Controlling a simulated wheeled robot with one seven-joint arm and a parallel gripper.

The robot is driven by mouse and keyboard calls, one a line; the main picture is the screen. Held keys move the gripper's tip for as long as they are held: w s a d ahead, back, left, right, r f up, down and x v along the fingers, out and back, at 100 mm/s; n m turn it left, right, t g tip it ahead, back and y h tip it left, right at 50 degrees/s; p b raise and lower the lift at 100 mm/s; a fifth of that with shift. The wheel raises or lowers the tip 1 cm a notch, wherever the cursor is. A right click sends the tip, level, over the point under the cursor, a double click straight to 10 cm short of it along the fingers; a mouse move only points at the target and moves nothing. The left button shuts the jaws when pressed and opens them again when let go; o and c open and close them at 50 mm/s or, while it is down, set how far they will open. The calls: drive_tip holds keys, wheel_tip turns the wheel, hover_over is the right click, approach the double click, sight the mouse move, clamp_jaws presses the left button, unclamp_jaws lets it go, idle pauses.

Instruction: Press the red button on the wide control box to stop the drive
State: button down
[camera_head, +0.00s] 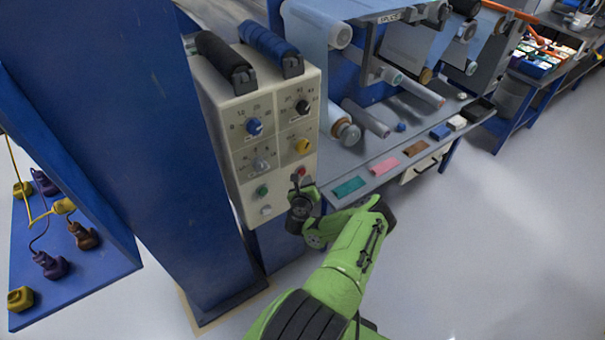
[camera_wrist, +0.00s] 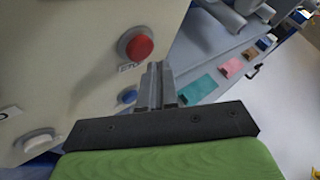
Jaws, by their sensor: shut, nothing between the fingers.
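The wide control box (camera_head: 285,120) is a beige panel with several knobs and buttons, fixed beside a blue post. The red button (camera_head: 301,171) sits at its lower right, just above my gripper (camera_head: 297,182) in the head view. In the wrist view the red button (camera_wrist: 140,48) stands in a grey collar, up and left of my gripper (camera_wrist: 155,68). My gripper is shut and empty, its fingertips close to the panel and apart from the button in the wrist view.
A green button (camera_head: 262,190) and a pale button (camera_head: 266,210) are at the box's lower left. A blue button (camera_wrist: 128,95) is just left of my fingers. A grey bench (camera_head: 365,160) with coloured pads and rollers stands to the right. The floor at right is clear.

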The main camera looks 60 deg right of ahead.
drive_tip(key=shift+w, duration=0.1)
drive_tip(key=shift+w+d, duration=0.25)
drive_tip(key=shift+w, duration=0.05)
drive_tip(key=shift+w+d, duration=0.2)
drive_tip(key=shift+w, duration=0.2)
idle(0.8)
drive_tip(key=shift+s+a, duration=0.4)
drive_tip(key=shift+s, duration=0.4)
drive_tip(key=s+p, duration=0.1)
drive_tip(key=s+a+p, duration=0.1)
drive_tip(key=s, duration=0.1)
drive_tip(key=s+a+p, duration=0.1)
drive_tip(key=shift+s+a+p, duration=0.15)
drive_tip(key=shift+s+p, duration=0.05)
drive_tip(key=shift+p, duration=0.1)
